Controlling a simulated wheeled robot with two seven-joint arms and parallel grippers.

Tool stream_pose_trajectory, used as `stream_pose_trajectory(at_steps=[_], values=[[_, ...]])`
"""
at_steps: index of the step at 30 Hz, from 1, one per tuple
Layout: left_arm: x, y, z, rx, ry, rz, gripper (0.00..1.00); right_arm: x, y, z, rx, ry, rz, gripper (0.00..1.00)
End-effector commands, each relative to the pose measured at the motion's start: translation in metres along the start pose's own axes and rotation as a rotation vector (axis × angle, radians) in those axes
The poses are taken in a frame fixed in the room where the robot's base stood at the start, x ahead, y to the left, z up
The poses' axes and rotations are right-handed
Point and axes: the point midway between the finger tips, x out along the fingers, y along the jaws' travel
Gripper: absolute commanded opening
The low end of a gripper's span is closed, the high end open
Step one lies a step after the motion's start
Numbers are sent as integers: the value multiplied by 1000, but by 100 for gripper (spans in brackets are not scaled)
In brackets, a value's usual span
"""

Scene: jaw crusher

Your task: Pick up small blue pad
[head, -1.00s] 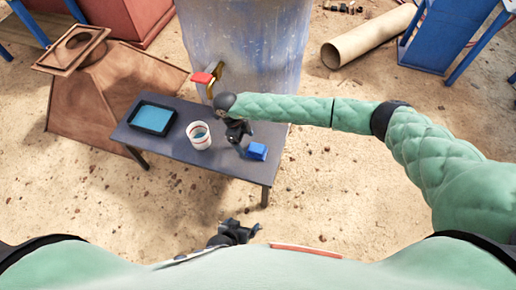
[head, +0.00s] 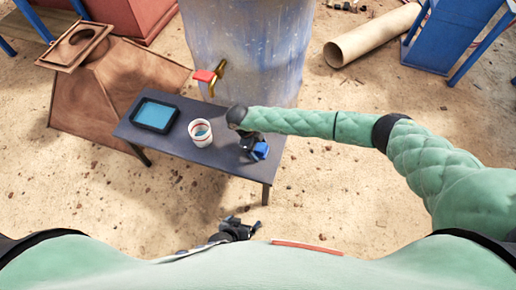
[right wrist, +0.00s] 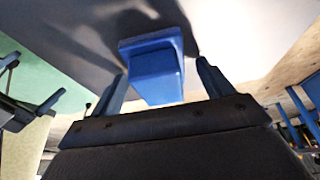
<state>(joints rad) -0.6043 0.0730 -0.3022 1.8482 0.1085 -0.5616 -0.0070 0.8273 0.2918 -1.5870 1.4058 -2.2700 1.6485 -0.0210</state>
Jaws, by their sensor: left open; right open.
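The small blue pad (head: 260,150) lies on the dark table near its right end, partly hidden by my right gripper (head: 254,150). In the right wrist view the blue pad (right wrist: 155,70) shows between the two open fingers of my right gripper (right wrist: 162,85), with a gap on each side. My right gripper is open and down close over the pad. My left gripper (head: 243,229) is open and empty, in front of the table and close to my body.
On the table (head: 190,160) stand a white cup with a red band (head: 200,133) and a dark tray with a blue inside (head: 154,115). A large blue barrel (head: 245,50) with a red-handled tap (head: 206,76) stands behind. The table's front right corner is clear.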

Motion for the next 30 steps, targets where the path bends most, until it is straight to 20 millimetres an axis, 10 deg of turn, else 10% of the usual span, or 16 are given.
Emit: stream_pose_trajectory(at_steps=[5,13,30], values=[[0,0,1,0,-1,0,93,0,0,0,0,-1,0,80],[0,0,1,0,0,0,93,0,0,0,0,-1,0,31],[3,-2,0,0,2,-1,93,-39,-2,-16,0,-3,-3,31]])
